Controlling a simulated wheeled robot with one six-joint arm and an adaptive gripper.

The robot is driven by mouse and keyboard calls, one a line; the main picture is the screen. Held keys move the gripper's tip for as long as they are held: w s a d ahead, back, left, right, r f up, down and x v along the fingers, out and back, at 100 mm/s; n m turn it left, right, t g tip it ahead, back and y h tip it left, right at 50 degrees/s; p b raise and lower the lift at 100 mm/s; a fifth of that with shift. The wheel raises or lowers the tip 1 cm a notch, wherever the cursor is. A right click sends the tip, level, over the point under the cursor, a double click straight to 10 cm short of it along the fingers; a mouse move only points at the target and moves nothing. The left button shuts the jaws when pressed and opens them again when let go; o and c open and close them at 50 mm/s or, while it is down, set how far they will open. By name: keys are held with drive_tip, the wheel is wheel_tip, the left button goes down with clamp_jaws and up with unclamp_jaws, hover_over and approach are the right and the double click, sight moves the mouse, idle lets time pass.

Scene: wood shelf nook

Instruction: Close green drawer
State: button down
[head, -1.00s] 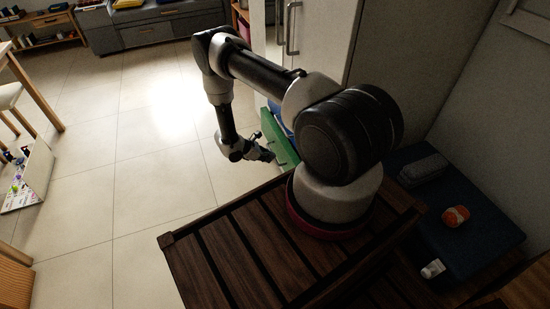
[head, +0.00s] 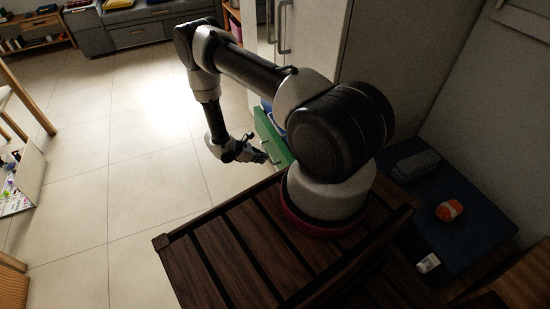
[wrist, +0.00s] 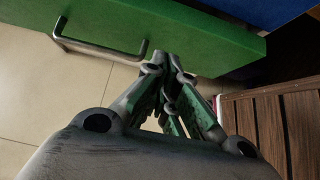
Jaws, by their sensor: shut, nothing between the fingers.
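The green drawer (head: 270,137) stands out from the white cabinet, partly hidden behind my arm in the head view. In the wrist view its green front (wrist: 195,38) crosses the top, with a metal bar handle (wrist: 100,48) at the left. My gripper (head: 262,157) is shut and empty, at the drawer's front. In the wrist view my gripper's fingertips (wrist: 168,62) are at the lower edge of the green front, right of the handle. I cannot tell whether they touch it.
The white cabinet (head: 318,35) rises behind the drawer. A dark slatted wooden surface (head: 215,265) is in front, below my arm. A blue bench (head: 470,225) with an orange item (head: 449,211) is at the right. Tiled floor (head: 140,170) at the left is free.

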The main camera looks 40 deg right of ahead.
sight(284, 157)
drive_tip(key=shift+s+d+f, duration=0.25)
drive_tip(key=shift+d+f, duration=0.2)
drive_tip(key=shift+d, duration=0.65)
drive_tip(key=shift+s+d+f, duration=0.2)
drive_tip(key=shift+d+f, duration=0.3)
drive_tip(key=shift+d, duration=0.65)
drive_tip(key=shift+s+d+f, duration=0.25)
drive_tip(key=shift+d+f, duration=0.2)
drive_tip(key=shift+d, duration=0.65)
drive_tip(key=d, duration=0.2)
drive_tip(key=shift+s+d, duration=0.3)
drive_tip(key=shift+d, duration=0.05)
drive_tip(key=shift+a, duration=0.1)
drive_tip(key=shift+w, duration=0.1)
